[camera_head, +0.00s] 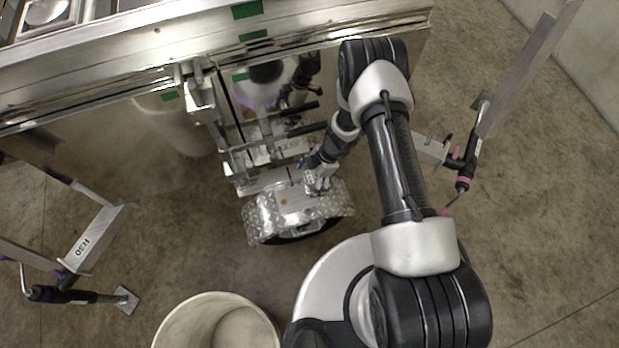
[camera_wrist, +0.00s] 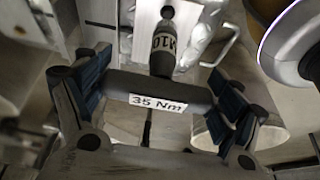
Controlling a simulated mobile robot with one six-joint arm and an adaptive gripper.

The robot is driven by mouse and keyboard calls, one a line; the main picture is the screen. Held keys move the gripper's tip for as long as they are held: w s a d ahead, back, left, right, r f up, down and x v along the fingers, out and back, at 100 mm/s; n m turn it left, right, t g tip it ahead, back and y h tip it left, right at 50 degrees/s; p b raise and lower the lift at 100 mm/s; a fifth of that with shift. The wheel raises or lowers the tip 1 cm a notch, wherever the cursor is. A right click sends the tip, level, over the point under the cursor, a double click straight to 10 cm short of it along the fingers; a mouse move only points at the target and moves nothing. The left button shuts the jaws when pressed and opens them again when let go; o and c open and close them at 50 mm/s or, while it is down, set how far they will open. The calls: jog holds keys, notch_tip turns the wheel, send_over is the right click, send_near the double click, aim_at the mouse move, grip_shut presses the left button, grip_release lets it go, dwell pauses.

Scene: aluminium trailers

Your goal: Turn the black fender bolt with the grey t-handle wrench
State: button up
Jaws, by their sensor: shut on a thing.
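The grey t-handle wrench (camera_wrist: 158,90) is across the middle of the wrist view, with a "35 Nm" label on its crossbar and "M10" on its shaft. My gripper (camera_wrist: 160,84) is shut on the crossbar, a blue-padded finger at each end. In the head view, my gripper (camera_head: 318,178) is just above the diamond-plate fender (camera_head: 262,215) over the trailer wheel. A small dark round spot (camera_wrist: 167,12) shows beyond the shaft's end; I cannot tell whether it is the black fender bolt. I cannot make out the wrench or bolt in the head view.
The shiny aluminium trailer side (camera_head: 90,75) runs across the top. Its bracket frame (camera_head: 235,150) stands close left of my gripper. A white bucket (camera_head: 190,310) is at bottom left. Support legs stand left (camera_head: 95,240) and right (camera_head: 475,140). Bare floor lies between left leg and fender.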

jog(key=shift+f+b, duration=1.5)
jog(key=shift+f, duration=0.65)
jog(key=m+t, duration=0.1)
jog(key=m, duration=0.4)
jog(key=shift+t, duration=0.4)
jog(key=m+t, duration=0.1)
jog(key=m, duration=0.2)
jog(key=m+t, duration=0.1)
jog(key=m, duration=0.2)
jog(key=shift+s+h, duration=0.1)
jog(key=shift+h, duration=0.3)
jog(key=m+t+h, duration=0.1)
jog(key=m, duration=0.2)
jog(key=m+h, duration=0.1)
jog(key=m, duration=0.2)
jog(key=shift+a+t, duration=0.15)
jog(key=shift+t, duration=0.25)
jog(key=m, duration=0.2)
jog(key=m+h, duration=0.1)
jog(key=m, duration=0.1)
jog(key=shift+m+h, duration=0.3)
jog(key=shift+m, duration=0.1)
